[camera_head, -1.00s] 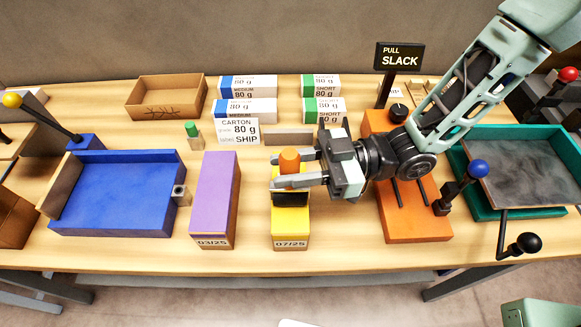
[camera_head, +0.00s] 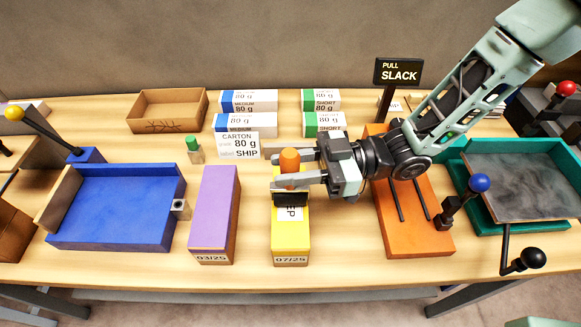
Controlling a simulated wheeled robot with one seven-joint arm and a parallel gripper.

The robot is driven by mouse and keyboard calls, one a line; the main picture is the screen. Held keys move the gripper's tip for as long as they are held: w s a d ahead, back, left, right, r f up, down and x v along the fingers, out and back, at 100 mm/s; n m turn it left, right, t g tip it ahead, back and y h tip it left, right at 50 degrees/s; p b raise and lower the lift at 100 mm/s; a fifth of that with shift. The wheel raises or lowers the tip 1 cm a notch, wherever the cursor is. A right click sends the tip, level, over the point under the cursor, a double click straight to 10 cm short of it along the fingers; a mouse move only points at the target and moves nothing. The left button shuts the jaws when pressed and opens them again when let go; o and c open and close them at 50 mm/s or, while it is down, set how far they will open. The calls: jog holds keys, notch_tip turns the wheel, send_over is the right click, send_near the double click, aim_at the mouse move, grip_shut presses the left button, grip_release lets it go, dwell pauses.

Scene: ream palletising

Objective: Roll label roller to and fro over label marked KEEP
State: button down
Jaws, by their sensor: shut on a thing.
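The label roller has an orange handle (camera_head: 290,160) and a dark roller head (camera_head: 289,198). My gripper (camera_head: 280,169) is shut on the handle and holds the roller upright over the yellow ream (camera_head: 291,245) marked 07/25. A white label (camera_head: 292,212) lies on top of this ream, with the letters EP readable. The roller head is at the label's far part and hides the rest of its word. Whether it presses on the label I cannot tell.
A purple ream (camera_head: 214,212) marked 03/25 stands left of the yellow one, with a blue tray (camera_head: 115,205) further left. An orange block (camera_head: 420,225) lies right, under my arm. A CARTON sign (camera_head: 239,146) and a small green-topped item (camera_head: 193,147) stand behind.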

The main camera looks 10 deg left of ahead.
jog(key=shift+s, duration=0.1)
jog(key=shift+s+d, duration=0.2)
jog(key=shift+s, duration=0.65)
jog(key=shift+s+d, duration=0.2)
jog(key=shift+s, duration=0.6)
jog(key=shift+r, duration=0.1)
notch_tip(320, 180, up, 6)
jog(key=p, duration=0.4)
dwell(0.5)
